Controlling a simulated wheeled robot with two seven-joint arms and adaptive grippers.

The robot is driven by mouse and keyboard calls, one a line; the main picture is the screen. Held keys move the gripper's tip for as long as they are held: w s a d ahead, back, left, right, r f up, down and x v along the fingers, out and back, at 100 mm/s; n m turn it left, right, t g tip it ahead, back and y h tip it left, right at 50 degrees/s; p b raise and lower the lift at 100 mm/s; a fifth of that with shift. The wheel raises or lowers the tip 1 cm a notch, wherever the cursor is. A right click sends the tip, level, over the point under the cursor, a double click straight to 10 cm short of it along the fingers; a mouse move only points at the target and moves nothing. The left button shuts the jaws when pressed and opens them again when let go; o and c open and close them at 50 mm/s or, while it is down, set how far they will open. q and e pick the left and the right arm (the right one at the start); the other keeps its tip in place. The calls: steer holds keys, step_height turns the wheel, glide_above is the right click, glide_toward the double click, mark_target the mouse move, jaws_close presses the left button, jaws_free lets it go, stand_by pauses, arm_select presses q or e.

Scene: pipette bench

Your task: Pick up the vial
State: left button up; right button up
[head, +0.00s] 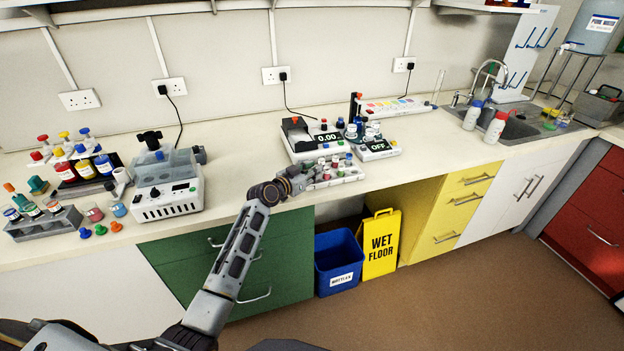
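Several small vials (335,162) with red, green and blue caps stand in a pale rack (343,179) at the front edge of the bench, near the middle. Which one is the task's vial cannot be told. My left gripper (298,180) is at the rack's left end, and its arm comes up from below. The gripper is small and partly hidden by its own wrist, so its fingers and anything between them are unclear. It cannot be told whether it touches a vial. My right gripper is not in view.
A water bath (167,183) and bottle racks are at left. Clear bench (236,150) lies between. A blue bin (337,262) and wet floor sign (381,243) stand below.

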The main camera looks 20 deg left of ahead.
arm_select(q)
steer(key=shift+c, duration=1.3)
steer(key=shift+r, duration=0.85)
step_height(320, 180, up, 8)
steer(key=shift+r, duration=0.2)
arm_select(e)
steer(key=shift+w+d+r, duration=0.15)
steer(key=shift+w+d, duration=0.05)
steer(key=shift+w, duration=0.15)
